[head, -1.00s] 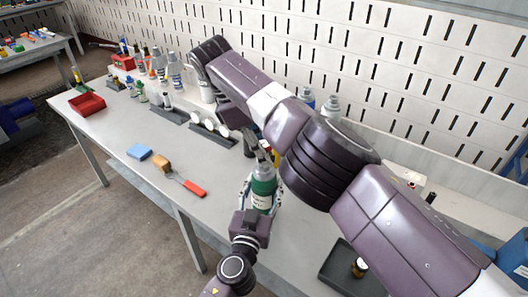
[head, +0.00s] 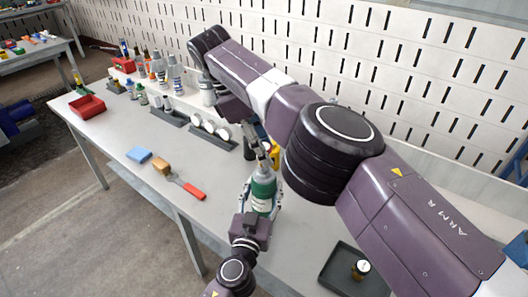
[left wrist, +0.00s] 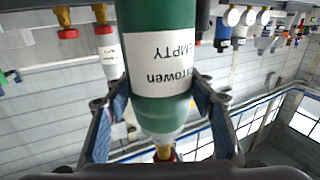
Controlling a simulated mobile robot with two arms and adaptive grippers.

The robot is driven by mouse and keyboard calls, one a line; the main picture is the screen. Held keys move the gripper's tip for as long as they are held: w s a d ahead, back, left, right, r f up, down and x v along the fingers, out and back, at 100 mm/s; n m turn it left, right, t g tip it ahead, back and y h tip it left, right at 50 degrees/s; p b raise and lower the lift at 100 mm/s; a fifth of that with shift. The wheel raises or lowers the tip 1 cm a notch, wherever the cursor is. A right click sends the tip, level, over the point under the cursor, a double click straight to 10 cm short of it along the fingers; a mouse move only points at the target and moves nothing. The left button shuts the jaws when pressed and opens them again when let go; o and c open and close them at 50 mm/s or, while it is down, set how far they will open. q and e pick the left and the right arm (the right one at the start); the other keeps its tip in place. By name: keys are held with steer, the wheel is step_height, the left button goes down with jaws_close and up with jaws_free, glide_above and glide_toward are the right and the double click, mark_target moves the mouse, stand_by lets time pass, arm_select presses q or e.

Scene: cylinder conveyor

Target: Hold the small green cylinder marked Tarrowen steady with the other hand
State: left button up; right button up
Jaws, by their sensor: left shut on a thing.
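The small green cylinder (head: 263,187) stands about upright near the table's front edge, with a white label and a pale shoulder. In the left wrist view the cylinder (left wrist: 160,75) appears upside down, its label ending in "rrowen" above "EMPTY". A brass and red valve (left wrist: 164,153) is at its neck. My left gripper (head: 262,205) is shut on the cylinder, a finger on each side of its body. My right gripper (head: 261,148) reaches down from behind to the cylinder's top. Its fingers are small and partly hidden, so I cannot tell contact or opening.
My right arm covers much of the table's right side. Several bottles stand behind.

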steer(key=shift+n+t+y, duration=0.15)
steer(key=shift+n+t, duration=0.4)
steer(key=shift+n, duration=0.95)
steer(key=shift+n+t+y, duration=0.15)
steer(key=shift+n+t, duration=0.4)
steer(key=shift+n, duration=0.95)
steer(key=n, duration=0.3)
steer(key=n+t+y, duration=0.1)
steer(key=n, duration=0.2)
steer(key=shift+t+y, duration=0.3)
steer(key=n+y, duration=0.1)
steer(key=n, duration=0.4)
steer(key=shift+d+t+y, duration=0.1)
steer(key=shift+t+y, duration=0.2)
steer(key=shift+y, duration=0.1)
steer(key=shift+n, duration=0.5)
